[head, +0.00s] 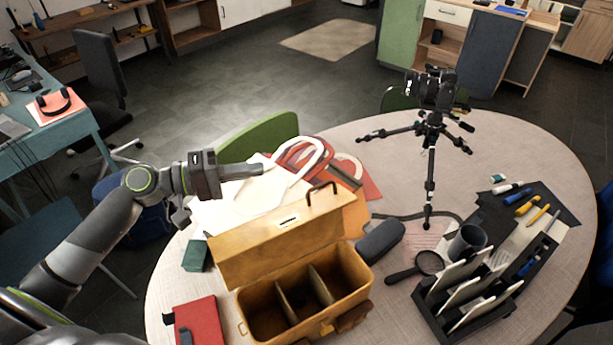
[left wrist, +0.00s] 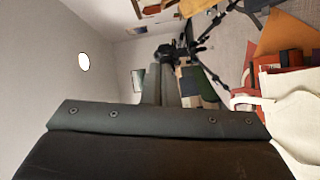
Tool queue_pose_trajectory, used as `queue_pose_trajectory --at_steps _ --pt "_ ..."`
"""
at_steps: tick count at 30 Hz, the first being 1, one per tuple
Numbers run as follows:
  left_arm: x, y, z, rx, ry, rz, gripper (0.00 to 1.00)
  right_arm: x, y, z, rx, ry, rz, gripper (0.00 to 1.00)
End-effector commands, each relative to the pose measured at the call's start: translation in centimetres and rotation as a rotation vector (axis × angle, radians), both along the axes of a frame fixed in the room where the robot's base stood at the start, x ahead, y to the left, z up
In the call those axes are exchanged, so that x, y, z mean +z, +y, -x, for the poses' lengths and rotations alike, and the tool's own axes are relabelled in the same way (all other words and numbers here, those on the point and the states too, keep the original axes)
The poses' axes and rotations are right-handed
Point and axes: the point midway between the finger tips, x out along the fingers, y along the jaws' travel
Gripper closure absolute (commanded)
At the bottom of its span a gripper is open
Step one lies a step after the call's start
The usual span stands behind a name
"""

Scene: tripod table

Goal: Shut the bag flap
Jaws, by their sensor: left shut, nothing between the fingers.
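The tan bag (head: 305,298) stands on the round table, its top open, showing an interior split by dividers. Its flap (head: 285,238) stands raised at the back edge, with a dark handle and a small pale label on it. My left gripper (head: 258,169) is shut and empty, above and behind the flap, over the white tote bag (head: 255,205). It appears apart from the flap. The left wrist view shows the white tote (left wrist: 300,125) at the right edge; the tan bag is not clearly seen there. My right gripper is not in view.
A camera on a tripod (head: 431,150) stands at the back. A black file rack (head: 465,295), a magnifier (head: 425,265) and a dark case (head: 380,241) lie right of the bag. A red notebook (head: 197,320) and a green box (head: 195,256) lie left. A green chair (head: 258,138) stands behind.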

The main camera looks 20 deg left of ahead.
Motion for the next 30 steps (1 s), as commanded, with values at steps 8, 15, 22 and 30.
queue_pose_trajectory --at_steps 8,15,22,30 --pt "0.2 -2.7 -1.9 0.002 -0.002 0.006 1.00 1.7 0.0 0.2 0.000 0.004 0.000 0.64" --pt "0.0 -5.2 -3.6 0.003 0.001 0.005 1.00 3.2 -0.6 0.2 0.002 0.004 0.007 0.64" --pt "-0.3 -7.8 -5.1 0.002 0.004 0.003 1.00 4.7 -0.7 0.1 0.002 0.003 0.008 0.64" --pt "-1.2 -9.9 -2.9 0.004 0.002 0.000 1.00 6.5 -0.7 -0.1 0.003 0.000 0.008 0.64"
